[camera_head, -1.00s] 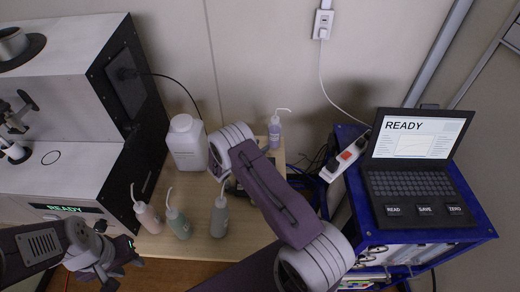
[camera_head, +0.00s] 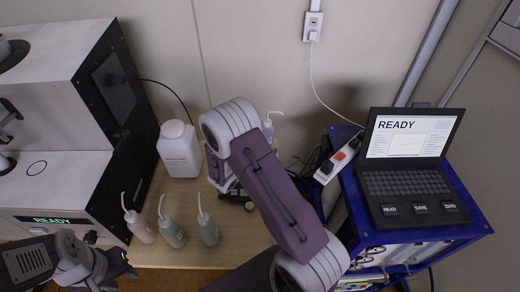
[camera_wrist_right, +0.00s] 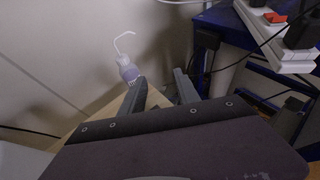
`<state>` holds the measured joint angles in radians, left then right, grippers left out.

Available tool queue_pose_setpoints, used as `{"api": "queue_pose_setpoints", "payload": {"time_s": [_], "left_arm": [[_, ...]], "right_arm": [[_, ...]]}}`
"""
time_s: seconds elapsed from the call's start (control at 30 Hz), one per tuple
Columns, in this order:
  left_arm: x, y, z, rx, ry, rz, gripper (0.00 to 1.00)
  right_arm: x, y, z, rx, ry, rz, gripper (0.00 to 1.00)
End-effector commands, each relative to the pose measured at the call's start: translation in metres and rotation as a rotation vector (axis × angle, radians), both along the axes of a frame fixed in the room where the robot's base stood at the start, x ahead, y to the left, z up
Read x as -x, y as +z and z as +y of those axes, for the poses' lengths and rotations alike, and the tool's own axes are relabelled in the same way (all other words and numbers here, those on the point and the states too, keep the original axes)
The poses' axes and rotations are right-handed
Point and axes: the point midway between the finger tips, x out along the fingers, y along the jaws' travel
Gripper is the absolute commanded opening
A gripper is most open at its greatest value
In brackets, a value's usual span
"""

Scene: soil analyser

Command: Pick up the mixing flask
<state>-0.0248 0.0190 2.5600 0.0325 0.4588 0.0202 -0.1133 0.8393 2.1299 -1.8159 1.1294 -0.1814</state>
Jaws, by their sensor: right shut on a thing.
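My right gripper (camera_wrist_right: 160,92) shows in the right wrist view as two dark fingers with a gap between them. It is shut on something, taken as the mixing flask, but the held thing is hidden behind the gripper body. In the head view my right forearm and wrist cover the gripper and the bench around it. I cannot make out the flask in either view. My left gripper (camera_head: 128,270) is at the lower left of the head view, small and dark, apart from the bottles; its jaw opening is unclear.
A purple wash bottle (camera_head: 268,127) stands behind my right wrist; it also shows in the wrist view (camera_wrist_right: 128,68). A white jug (camera_head: 179,152) and three wash bottles (camera_head: 172,233) stand on the wooden bench (camera_head: 190,192). The analyser (camera_head: 60,190) is left, a laptop (camera_head: 410,185) and power strip (camera_head: 340,160) right.

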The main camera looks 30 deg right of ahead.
Motion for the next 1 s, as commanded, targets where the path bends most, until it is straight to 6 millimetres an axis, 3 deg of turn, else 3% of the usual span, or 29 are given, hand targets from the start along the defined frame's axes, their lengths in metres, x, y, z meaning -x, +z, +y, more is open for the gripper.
{"api": "queue_pose_setpoints", "payload": {"time_s": [0.4, 1.0], "left_arm": [[0.000, -0.004, 0.000, 0.000, 0.000, 0.000, 0.36], [0.000, -0.004, 0.000, 0.000, 0.000, 0.000, 0.36]], "right_arm": [[0.028, 0.018, -0.002, 0.001, 0.000, -0.002, 0.00], [0.033, 0.021, -0.003, 0.000, -0.023, -0.004, 0.00]]}}
